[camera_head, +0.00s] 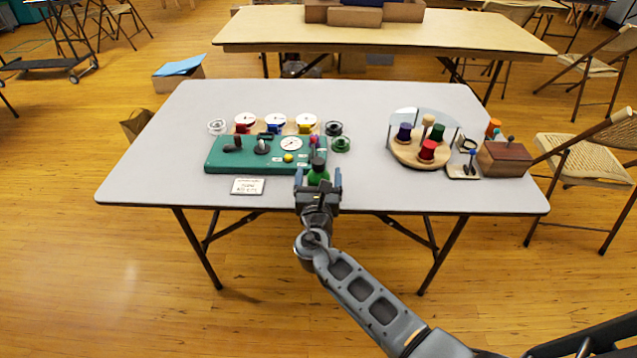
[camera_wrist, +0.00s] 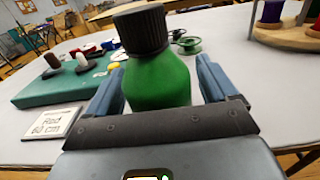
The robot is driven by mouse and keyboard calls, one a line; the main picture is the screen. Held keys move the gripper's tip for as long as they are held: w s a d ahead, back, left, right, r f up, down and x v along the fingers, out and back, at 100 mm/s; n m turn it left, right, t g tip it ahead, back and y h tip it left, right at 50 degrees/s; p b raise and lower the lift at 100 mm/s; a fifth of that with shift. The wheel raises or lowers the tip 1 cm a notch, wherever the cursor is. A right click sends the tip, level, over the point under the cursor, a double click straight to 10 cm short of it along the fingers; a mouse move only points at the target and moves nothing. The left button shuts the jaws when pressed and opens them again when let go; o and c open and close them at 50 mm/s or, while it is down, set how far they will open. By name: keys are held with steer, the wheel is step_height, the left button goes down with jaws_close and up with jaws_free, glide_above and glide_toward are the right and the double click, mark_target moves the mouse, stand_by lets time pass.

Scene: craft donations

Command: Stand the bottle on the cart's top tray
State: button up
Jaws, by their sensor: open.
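The green bottle (camera_head: 318,174) with a black cap stands upright near the front edge of the grey table (camera_head: 370,195). In the wrist view the bottle (camera_wrist: 158,82) fills the middle, its base hidden behind my gripper's body. My gripper (camera_head: 319,182) is open, with one blue finger on each side of the bottle. In the wrist view a gap shows at the right finger; contact on the left is unclear. A dark wheeled frame (camera_head: 48,64) at the far left may be the cart; a top tray cannot be made out clearly.
A teal board (camera_head: 222,160) with knobs and a dial lies just left of the bottle, with a label card (camera_head: 248,186) before it. Green and black spools (camera_head: 340,145) sit behind. A wooden spool stand (camera_head: 405,153) and wooden box (camera_head: 503,160) stand right. Table between is clear.

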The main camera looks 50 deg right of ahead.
steer(key=shift+c, duration=0.3)
steer(key=c, duration=1)
steer(key=shift+c, duration=1.2)
steer(key=shift+r, duration=0.15)
